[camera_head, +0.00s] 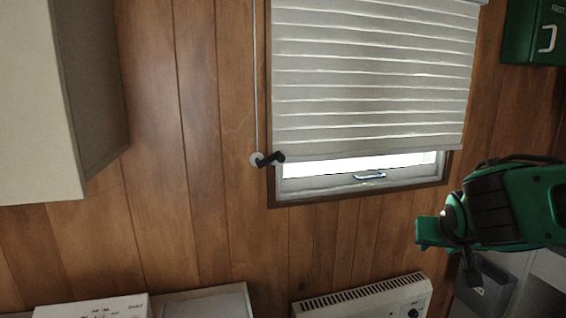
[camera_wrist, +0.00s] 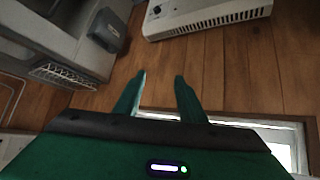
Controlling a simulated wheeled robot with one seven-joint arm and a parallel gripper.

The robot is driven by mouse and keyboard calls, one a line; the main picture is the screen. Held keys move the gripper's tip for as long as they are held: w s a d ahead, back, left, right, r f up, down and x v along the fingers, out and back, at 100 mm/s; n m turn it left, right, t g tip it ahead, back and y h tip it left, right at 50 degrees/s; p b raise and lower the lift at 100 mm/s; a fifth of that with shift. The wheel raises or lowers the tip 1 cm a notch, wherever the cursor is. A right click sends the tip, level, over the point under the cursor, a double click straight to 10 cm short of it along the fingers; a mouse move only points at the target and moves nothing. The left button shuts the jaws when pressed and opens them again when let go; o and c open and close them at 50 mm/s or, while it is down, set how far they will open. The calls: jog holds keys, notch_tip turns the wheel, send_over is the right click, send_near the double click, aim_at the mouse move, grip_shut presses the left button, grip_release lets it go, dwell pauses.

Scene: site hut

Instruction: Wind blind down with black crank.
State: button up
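The black crank (camera_head: 271,158) sits on a small round white hub on the wood wall, at the blind's lower left in the head view. Its handle points to the right and slightly up. A thin pale line runs straight up the wall from the hub. The pale slatted blind (camera_head: 370,80) covers most of the window, and a bright strip of glass shows under its bottom edge. My gripper (camera_head: 428,232) is at the right, below the window and well away from the crank. In the wrist view my gripper (camera_wrist: 159,78) has its two green fingers apart with nothing between them.
A window latch (camera_head: 370,176) sits on the lower frame. A pale wall cabinet (camera_head: 50,100) juts out at left. A green first-aid box (camera_head: 533,30) hangs at upper right. A white heater (camera_head: 365,300) is below the window. The wall around the crank is clear.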

jog(key=w+a+r+n+t+y, duration=0.1)
jog(key=w+a+r+t, duration=0.1)
jog(key=w+a+r, duration=0.3)
jog(key=w+a+r+n+t+y, duration=0.1)
jog(key=w+a+t, duration=0.1)
jog(key=a, duration=0.6)
jog(key=n+t+y, duration=0.4)
jog(key=t+y, duration=0.1)
jog(key=y, duration=0.1)
send_near(283, 161)
jog(key=x, duration=1.1)
jog(key=shift+w+a, duration=0.1)
jog(key=shift+w, duration=0.05)
grip_shut()
